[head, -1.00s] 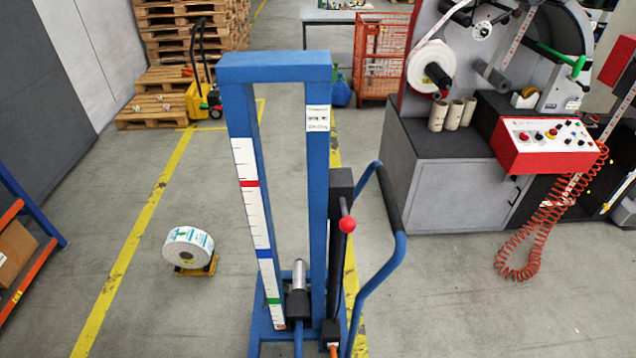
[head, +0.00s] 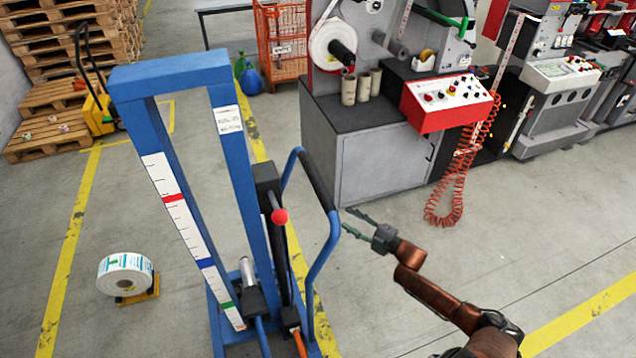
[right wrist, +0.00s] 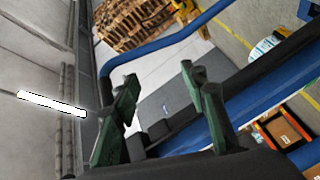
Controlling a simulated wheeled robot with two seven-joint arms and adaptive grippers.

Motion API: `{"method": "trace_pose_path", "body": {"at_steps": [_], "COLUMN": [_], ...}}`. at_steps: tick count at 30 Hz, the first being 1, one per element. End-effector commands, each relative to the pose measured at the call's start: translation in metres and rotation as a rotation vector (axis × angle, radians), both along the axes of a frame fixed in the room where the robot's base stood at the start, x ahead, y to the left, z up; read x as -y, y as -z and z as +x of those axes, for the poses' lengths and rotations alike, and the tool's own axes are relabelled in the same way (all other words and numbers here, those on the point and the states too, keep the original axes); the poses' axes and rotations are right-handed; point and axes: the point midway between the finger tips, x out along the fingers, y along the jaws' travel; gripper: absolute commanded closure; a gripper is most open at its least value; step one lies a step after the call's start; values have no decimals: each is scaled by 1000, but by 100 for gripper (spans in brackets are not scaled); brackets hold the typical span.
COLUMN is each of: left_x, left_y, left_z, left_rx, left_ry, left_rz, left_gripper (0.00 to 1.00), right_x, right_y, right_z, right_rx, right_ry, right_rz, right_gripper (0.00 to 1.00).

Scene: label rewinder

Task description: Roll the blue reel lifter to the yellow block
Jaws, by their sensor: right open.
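The blue reel lifter (head: 228,130) stands upright on the floor at left of centre in the head view, with a ruler on its mast and a blue tube handle (head: 322,262) with a black grip (head: 317,180). The yellow block (head: 140,297) is on the floor at lower left, partly hidden under a white label reel (head: 125,274). My right gripper (head: 348,219) is open and empty, just right of the handle. In the right wrist view its green fingers (right wrist: 158,85) show with the blue tube behind them. My left gripper is not in view.
A grey cabinet (head: 385,160) with a red control panel (head: 450,101) and coiled red hose (head: 462,170) stands beyond the handle. Pallets (head: 50,100) and a yellow pallet truck (head: 100,112) are at back left. The floor between lifter and label reel is clear.

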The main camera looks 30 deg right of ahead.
Motion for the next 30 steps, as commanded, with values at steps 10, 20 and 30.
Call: {"method": "trace_pose_path", "body": {"at_steps": [10, 20, 30], "left_x": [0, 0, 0], "left_y": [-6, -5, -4], "left_z": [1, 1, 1], "left_rx": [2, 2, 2], "left_ry": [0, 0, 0], "left_rz": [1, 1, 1], "left_gripper": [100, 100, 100], "right_x": [-57, -81, -95], "right_y": [-159, -169, -171], "right_z": [18, 57, 82], "right_rx": [290, 299, 294], "right_ry": [-234, -238, -236], "right_rz": [-151, -153, -152], "right_gripper": [60, 60, 60]}}
